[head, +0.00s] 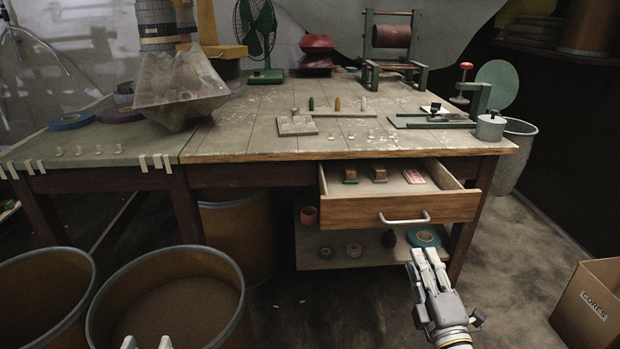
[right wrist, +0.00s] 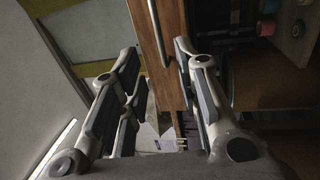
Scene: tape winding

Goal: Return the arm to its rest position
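My right gripper (head: 427,256) is in front of and below the open drawer (head: 462,207), to the right of its metal handle (head: 404,218). In the right wrist view its fingers (right wrist: 157,50) are spread with nothing held between them. The drawer's wooden front (right wrist: 170,65) and handle (right wrist: 158,30) show beyond the fingers, apart from them. My left gripper (head: 148,343) shows only as two pale fingertips, set apart, at the bottom edge over a drum. The rest of it is out of frame.
The drawer of the workbench (head: 240,155) stands pulled out with small blocks and a red card inside. A lower shelf (head: 340,257) holds tape rolls. Open drums (head: 235,265) stand at left, and a cardboard box (head: 570,320) at right. Floor around my right gripper is clear.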

